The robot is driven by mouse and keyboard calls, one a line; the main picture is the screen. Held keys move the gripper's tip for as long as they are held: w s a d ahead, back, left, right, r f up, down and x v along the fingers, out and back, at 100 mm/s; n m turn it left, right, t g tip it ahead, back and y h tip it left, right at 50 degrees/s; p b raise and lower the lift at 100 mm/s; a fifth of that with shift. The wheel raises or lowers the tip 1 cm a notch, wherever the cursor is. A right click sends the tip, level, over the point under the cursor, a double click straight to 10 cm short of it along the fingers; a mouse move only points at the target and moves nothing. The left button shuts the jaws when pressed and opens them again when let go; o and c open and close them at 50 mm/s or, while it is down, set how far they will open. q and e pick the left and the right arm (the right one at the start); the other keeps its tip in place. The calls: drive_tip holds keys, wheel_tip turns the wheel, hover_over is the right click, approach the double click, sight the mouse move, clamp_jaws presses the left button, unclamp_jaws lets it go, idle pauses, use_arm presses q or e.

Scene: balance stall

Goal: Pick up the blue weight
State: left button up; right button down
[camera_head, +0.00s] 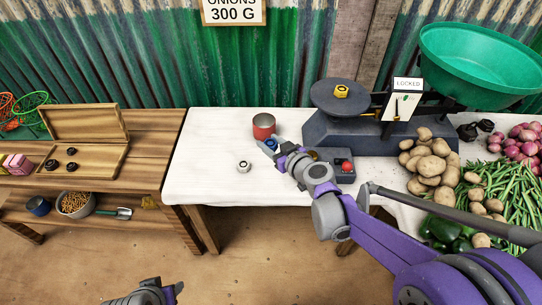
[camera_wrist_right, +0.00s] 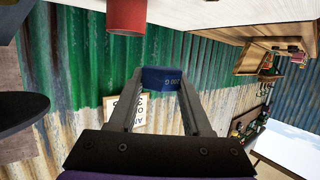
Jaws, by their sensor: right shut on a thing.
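In the head view the blue weight (camera_head: 271,143) shows small at the tip of my right gripper (camera_head: 268,147), in front of the red cup. My right gripper is shut on it. I cannot tell how far above the white table it is. My left gripper (camera_head: 174,291) is at the bottom edge of the head view, away from the tables; its fingers are not clear.
A red cup (camera_head: 263,128) and a silver weight (camera_head: 243,166) stand on the white table (camera_head: 205,150). The scale's dark plate (camera_head: 327,101) holds a yellow weight (camera_head: 341,91); a green pan (camera_head: 470,75) is at right. A control box with a red button (camera_head: 347,165) is beside my right arm.

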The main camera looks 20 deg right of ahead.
wheel_tip(320, 180, up, 16)
drive_tip(key=p, duration=0.4)
use_arm(q)
wheel_tip(320, 180, up, 14)
drive_tip(key=w+p, duration=0.2)
drive_tip(key=p, duration=0.6)
drive_tip(key=shift+r+t, duration=0.15)
drive_tip(key=shift+t, duration=0.15)
use_arm(e)
wheel_tip(320, 180, down, 6)
drive_tip(key=d, duration=0.2)
drive_tip(key=shift+d, duration=0.4)
wheel_tip(320, 180, up, 6)
drive_tip(key=b, duration=0.9)
hover_over(270, 172)
use_arm(q)
wheel_tip(270, 172, down, 10)
drive_tip(key=s, duration=0.2)
use_arm(e)
drive_tip(key=shift+f, duration=0.15)
use_arm(q)
drive_tip(key=shift+w+r, duration=0.1)
wheel_tip(270, 172, down, 9)
drive_tip(key=b, duration=0.7)
drive_tip(key=shift+g, duration=0.4)
use_arm(e)
wheel_tip(270, 172, down, 28)
drive_tip(key=shift+r, duration=0.15)
